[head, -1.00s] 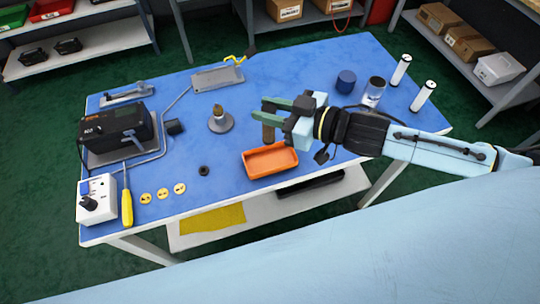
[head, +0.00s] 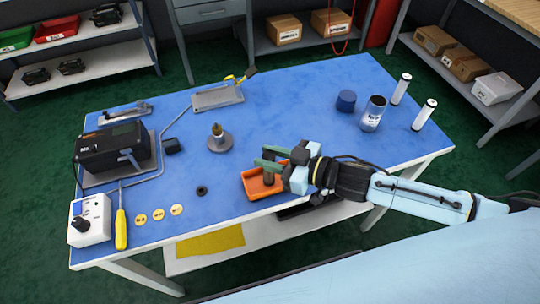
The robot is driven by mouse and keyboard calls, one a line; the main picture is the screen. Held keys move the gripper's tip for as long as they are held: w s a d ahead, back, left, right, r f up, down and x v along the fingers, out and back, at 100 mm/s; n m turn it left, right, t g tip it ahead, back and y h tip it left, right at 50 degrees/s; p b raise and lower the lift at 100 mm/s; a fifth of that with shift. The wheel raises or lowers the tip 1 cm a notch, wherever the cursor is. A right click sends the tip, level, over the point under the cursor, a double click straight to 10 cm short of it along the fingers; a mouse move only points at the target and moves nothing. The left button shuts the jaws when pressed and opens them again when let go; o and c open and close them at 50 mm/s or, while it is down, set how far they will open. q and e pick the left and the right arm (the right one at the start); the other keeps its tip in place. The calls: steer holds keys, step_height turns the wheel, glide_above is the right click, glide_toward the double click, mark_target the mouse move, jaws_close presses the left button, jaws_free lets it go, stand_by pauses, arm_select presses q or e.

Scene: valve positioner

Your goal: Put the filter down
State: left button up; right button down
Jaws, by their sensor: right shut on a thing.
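My right gripper (head: 272,165) is shut on a small brown cylindrical filter (head: 268,178). It holds the filter upright over the orange tray (head: 252,194) near the table's front edge. The filter's lower end appears within the tray's outline; I cannot tell whether it touches the tray floor. The gripper's body covers the tray's right side. My left gripper is not in view.
A grey disc with a brass fitting (head: 220,140) stands behind the tray. A black ring (head: 201,190) lies to its left. The blue table's middle (head: 290,115) is clear.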

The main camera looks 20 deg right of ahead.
steer(key=shift+f, duration=0.2)
steer(key=c, duration=1.1)
jaws_free()
steer(key=shift+r, duration=0.1)
steer(key=shift+d+r, duration=0.1)
steer(key=v, duration=1.1)
steer(key=shift+s+d+p, duration=0.25)
steer(key=shift+s+p, duration=0.05)
steer(key=shift+s, duration=0.05)
